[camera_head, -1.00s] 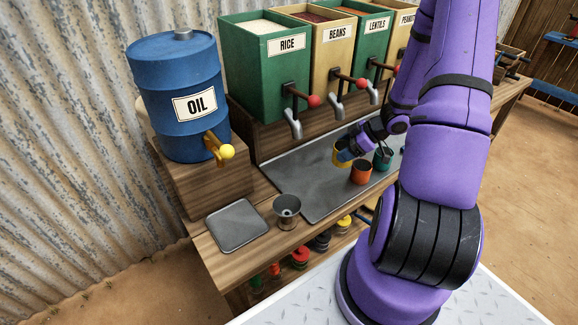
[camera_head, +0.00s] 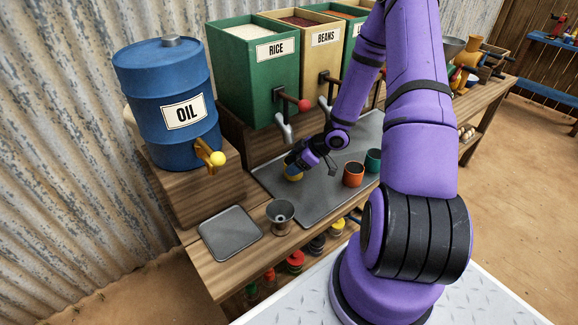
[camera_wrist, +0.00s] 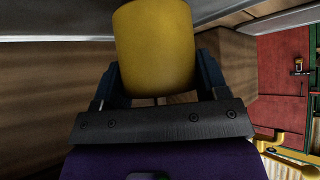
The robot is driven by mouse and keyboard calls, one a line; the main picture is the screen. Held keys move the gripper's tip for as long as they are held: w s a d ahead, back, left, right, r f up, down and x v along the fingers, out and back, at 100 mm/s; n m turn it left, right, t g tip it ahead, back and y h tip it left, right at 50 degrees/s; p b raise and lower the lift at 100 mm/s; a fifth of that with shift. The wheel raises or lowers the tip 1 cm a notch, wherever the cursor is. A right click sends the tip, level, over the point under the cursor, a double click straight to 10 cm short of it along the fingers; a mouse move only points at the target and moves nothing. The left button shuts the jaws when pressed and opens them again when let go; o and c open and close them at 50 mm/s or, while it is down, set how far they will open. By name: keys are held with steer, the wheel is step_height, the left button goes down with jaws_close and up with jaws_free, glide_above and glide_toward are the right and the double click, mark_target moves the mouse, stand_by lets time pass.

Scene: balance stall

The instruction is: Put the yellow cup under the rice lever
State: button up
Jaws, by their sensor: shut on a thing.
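The yellow cup (camera_head: 293,175) is at my gripper (camera_head: 296,160), over the grey metal tray in the head view. In the wrist view my gripper (camera_wrist: 157,80) is shut on the yellow cup (camera_wrist: 155,45), a finger on each side. In the head view the arm and gripper hide most of the cup, and I cannot tell whether it touches the tray. The green rice bin (camera_head: 255,75) stands behind. Its lever, with a red knob (camera_head: 304,105) and a metal spout (camera_head: 285,130), is above and slightly left of the gripper.
An orange cup (camera_head: 353,174) and a teal cup (camera_head: 374,160) stand right of my gripper on the grey tray (camera_head: 318,205). A metal cup (camera_head: 280,215) and a small square tray (camera_head: 230,234) are at the front left. The blue oil drum (camera_head: 168,90) stands left.

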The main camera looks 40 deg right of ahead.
steer(key=shift+x, duration=1.1)
steer(key=shift+f, duration=0.15)
steer(key=o, duration=1)
steer(key=shift+r, duration=0.2)
steer(key=v, duration=1.2)
